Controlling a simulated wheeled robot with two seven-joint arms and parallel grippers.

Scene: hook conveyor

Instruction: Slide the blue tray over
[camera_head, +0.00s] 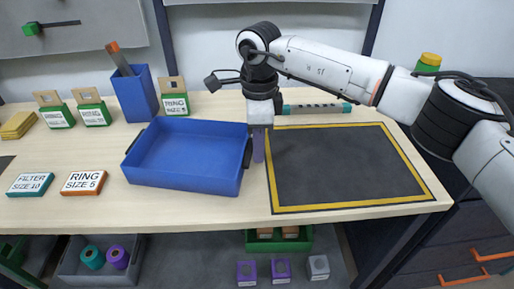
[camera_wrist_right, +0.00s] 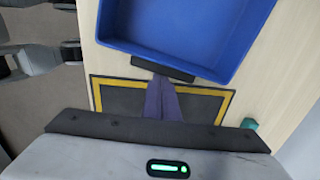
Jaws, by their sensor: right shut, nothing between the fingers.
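The blue tray (camera_head: 186,178) lies empty on the wooden table in the head view, left of the yellow-bordered dark mat (camera_head: 345,165). It also fills the top of the right wrist view (camera_wrist_right: 190,30). A black handle (camera_wrist_right: 162,67) is on its near side there. My right gripper (camera_head: 259,158) is shut and empty, pointing down beside the tray's right wall, over the mat's left edge. Its purple fingertips (camera_wrist_right: 162,84) reach the black handle in the wrist view; I cannot tell whether they touch it. My left gripper is not in view.
A blue bin (camera_head: 136,95) with a tool and green-based cards (camera_head: 90,107) stand behind the tray. Labelled blocks (camera_head: 84,182) lie to its left. A teal-ended cylinder (camera_head: 316,108) lies behind the mat. The mat is clear.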

